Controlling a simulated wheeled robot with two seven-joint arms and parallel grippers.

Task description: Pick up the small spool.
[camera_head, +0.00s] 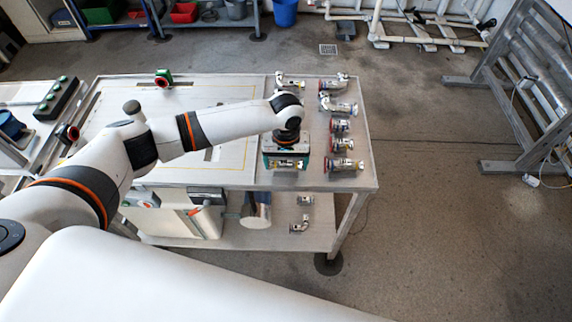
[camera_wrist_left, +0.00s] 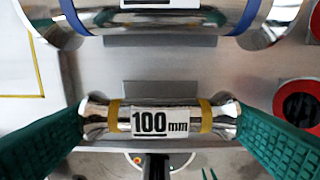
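The small spool is a short shiny metal piece with yellow bands and a "100 mm" label. In the left wrist view the small spool (camera_wrist_left: 160,121) lies crosswise between the two green fingers of my left gripper (camera_wrist_left: 160,128). A finger is at each flanged end, with no clear gap; whether they press on it I cannot tell. In the head view my left gripper (camera_head: 286,157) points down at the right part of the table, with the small spool (camera_head: 287,164) low between its fingers. My right gripper is not in view.
A larger spool with blue bands (camera_wrist_left: 180,15) lies beyond the small one. Several metal fittings (camera_head: 341,165) stand in a column to the right on the table (camera_head: 215,176). Below is a lower shelf (camera_head: 270,237). A metal rack (camera_head: 530,80) stands right, across open floor.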

